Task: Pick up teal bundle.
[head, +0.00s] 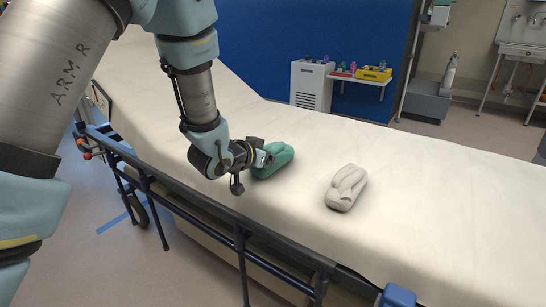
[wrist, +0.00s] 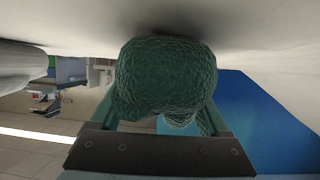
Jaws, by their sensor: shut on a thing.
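The teal bundle (head: 275,159) is on the white stretcher mattress, left of its middle in the head view. My gripper (head: 262,160) reaches it from the left and is shut on its near end. In the wrist view the teal bundle (wrist: 165,80) fills the middle between the fingers, its textured end facing the camera. The pale mattress shows right up against it in that view. I cannot tell whether the bundle rests on the sheet or is slightly raised.
A white bundle (head: 346,188) lies on the mattress (head: 440,200) to the right of the teal one. A dark side rail (head: 205,215) runs along the near edge. The backrest is raised at left. A white cabinet (head: 311,84) and shelf stand behind.

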